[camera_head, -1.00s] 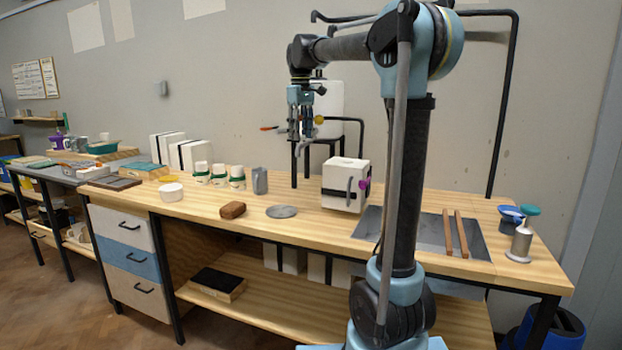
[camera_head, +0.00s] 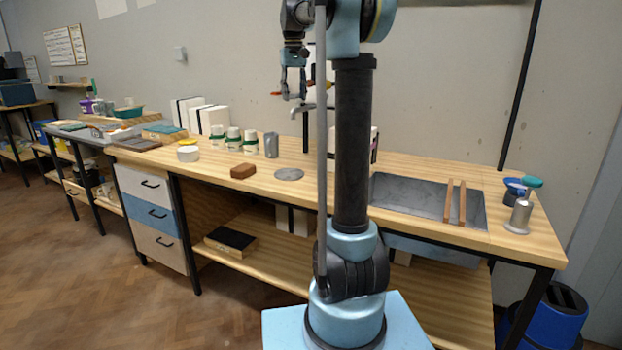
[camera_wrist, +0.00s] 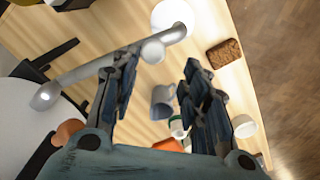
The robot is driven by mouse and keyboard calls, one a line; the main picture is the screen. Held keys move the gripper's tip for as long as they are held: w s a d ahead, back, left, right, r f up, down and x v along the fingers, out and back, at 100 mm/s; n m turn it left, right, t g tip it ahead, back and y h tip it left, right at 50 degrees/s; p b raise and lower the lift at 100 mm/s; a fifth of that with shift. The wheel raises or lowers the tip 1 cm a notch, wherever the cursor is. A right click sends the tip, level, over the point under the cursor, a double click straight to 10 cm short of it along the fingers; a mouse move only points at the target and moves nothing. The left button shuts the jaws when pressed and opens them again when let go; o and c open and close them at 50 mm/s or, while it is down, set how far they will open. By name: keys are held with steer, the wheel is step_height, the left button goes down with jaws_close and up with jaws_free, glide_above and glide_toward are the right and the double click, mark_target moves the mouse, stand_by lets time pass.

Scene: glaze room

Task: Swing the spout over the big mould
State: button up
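My gripper (camera_head: 293,95) is open and raised above the bench. The grey metal spout (camera_head: 312,107) shows just below and right of it, partly behind my arm. In the wrist view the spout (camera_wrist: 90,76) runs from the white tank at the left to the upper middle. Its pale round end piece (camera_wrist: 152,50) lies between the tips of my open gripper (camera_wrist: 164,60), nearer the left finger; I cannot tell whether they touch. The big mould, a white block with a dark strap (camera_head: 374,146), is mostly hidden behind my arm, with only its right edge showing.
A grey disc (camera_head: 289,174), a brown block (camera_head: 243,171) and a grey mug (camera_head: 271,146) stand on the bench left of my arm. Several white jars with green bands are further left. A sunken basin (camera_head: 415,195) with two wooden bars lies right. An orange handle (camera_wrist: 72,132) shows near the tank.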

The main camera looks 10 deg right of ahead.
step_height(320, 180, up, 17)
steer(key=s+d+f+t, duration=0.1)
steer(key=s+f, duration=1.5)
steer(key=f, duration=0.2)
steer(key=s+d+f+m, duration=0.1)
steer(key=s+d+f, duration=0.1)
steer(key=s+f, duration=1.3)
step_height(320, 180, down, 4)
steer(key=shift+s+d+r+t, duration=0.15)
steer(key=shift+s+r+t, duration=0.1)
steer(key=shift+s+t, duration=0.15)
